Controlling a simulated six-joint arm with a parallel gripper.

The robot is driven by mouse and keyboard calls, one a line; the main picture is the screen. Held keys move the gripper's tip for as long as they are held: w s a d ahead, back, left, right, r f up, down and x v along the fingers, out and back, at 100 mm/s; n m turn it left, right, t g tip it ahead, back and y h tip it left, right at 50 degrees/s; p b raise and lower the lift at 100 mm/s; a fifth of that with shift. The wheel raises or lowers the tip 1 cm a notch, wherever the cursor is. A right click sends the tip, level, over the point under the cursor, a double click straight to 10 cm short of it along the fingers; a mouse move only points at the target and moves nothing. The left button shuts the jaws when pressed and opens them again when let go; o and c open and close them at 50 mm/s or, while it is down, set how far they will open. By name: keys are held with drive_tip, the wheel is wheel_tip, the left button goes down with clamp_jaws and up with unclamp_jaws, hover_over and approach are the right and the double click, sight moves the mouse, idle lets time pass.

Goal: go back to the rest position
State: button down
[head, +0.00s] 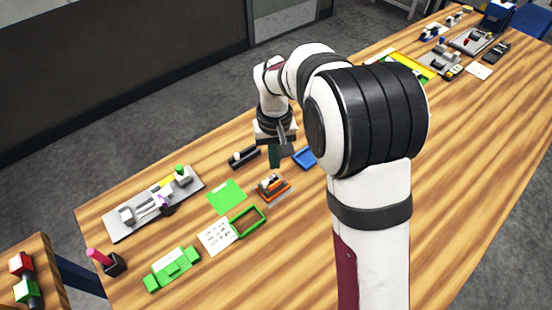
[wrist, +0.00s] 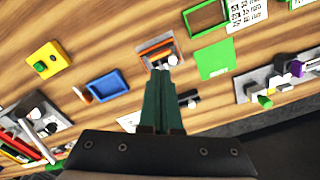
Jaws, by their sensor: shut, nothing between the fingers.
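My gripper (head: 274,164) hangs over the middle of the table, its green fingers pointing down. In the wrist view the two fingers (wrist: 160,72) are together with nothing between them. An orange and dark piece on a grey plate (head: 271,187) lies just in front of the fingers in the head view. The same piece (wrist: 157,50) shows just beyond the fingertips in the wrist view. I cannot tell the exact height of the fingertips above the table.
Near the gripper lie a black block (head: 244,157), a blue tray (head: 305,158), a green sheet (head: 226,197) and a green frame (head: 248,221). A grey board with parts (head: 124,230) lies at left, by a pink-topped holder (head: 114,265). My arm hides part of the table's right side.

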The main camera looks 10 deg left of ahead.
drive_tip(key=s+d+r+m+y, duration=0.1)
drive_tip(key=s+d+r+m, duration=0.2)
drive_tip(key=s+d+r, duration=0.35)
drive_tip(key=s+d+r+m, duration=0.2)
drive_tip(key=s+d+r, duration=0.1)
drive_tip(key=s, duration=0.6)
drive_tip(key=s+d+f+m, duration=0.1)
drive_tip(key=s+m, duration=0.2)
drive_tip(key=s, duration=0.8)
drive_tip(key=shift+s+d+m+y, duration=0.2)
drive_tip(key=shift+d+m+y, duration=0.1)
drive_tip(key=shift+y, duration=0.1)
